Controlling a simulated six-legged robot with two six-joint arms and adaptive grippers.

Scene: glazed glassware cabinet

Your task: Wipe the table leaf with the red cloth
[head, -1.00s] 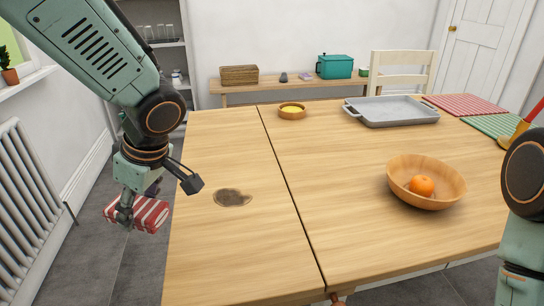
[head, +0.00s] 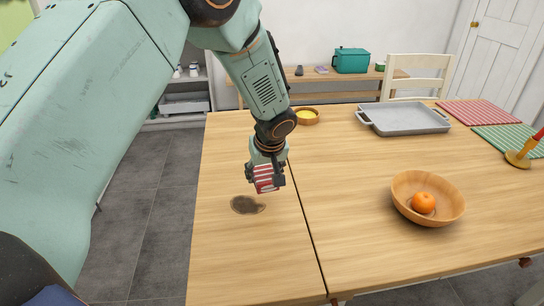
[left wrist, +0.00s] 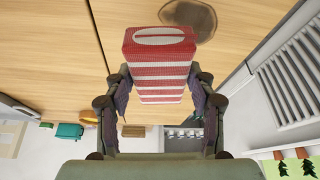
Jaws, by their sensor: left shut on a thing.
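My left gripper (head: 266,176) is shut on the red cloth (head: 264,186), a folded, block-like bundle with white stripes. The cloth also shows between the two fingers in the left wrist view (left wrist: 158,72). The table leaf (head: 240,255) is the left part of the wooden table, left of a dark seam. A dark brown stain (head: 247,204) lies on the leaf, just in front of and left of the cloth. It also shows beside the cloth's end in the left wrist view (left wrist: 188,18). I cannot tell whether the cloth touches the wood. My right gripper is out of view.
A wooden bowl (head: 405,205) with an orange (head: 423,202) stands right of the seam. A small yellow-filled bowl (head: 307,116), a grey tray (head: 403,120) and red (head: 482,112) and green (head: 512,137) striped mats lie farther back. The leaf's front is clear.

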